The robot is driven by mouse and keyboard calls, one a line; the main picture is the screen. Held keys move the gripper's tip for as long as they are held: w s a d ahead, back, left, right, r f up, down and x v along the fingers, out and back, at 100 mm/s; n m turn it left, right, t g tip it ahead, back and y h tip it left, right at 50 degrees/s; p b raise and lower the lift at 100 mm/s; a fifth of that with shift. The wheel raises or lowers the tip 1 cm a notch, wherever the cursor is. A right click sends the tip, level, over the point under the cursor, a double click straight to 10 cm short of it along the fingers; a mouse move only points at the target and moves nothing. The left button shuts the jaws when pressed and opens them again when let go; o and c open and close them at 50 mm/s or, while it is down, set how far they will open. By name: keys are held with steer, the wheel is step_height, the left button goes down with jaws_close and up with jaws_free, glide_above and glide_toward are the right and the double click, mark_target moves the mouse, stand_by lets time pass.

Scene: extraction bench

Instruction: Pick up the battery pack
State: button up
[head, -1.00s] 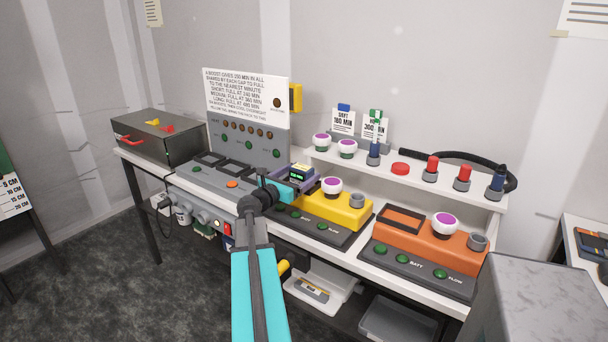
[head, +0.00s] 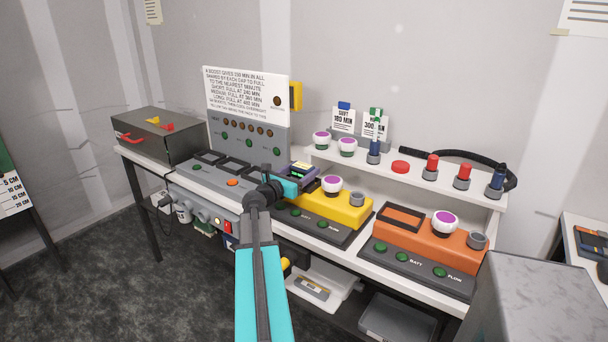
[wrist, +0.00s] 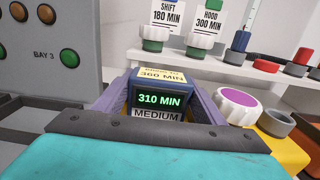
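The battery pack (wrist: 158,98) is a dark blue block with a green "310 MIN" display, a "MEDIUM" label and a pale yellow label on top. In the head view the battery pack (head: 303,168) is at the left end of the yellow unit (head: 338,208); its base is hidden. My gripper (wrist: 160,92) has its purple fingers on both sides of the pack, very close to it. Whether they touch it cannot be told. In the head view my gripper (head: 302,178) reaches in from the front left, with its turquoise part behind the fingers.
An orange unit (head: 430,236) with an empty rectangular slot stands to the right. A grey panel with lamps (head: 248,135) rises at the back left. A white shelf (head: 405,178) runs behind.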

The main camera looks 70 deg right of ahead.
mark_target(303, 165)
steer(key=c, duration=0.8)
steer(key=shift+r, duration=0.2)
steer(key=shift+r+b, duration=0.3)
steer(key=shift+r, duration=4.55)
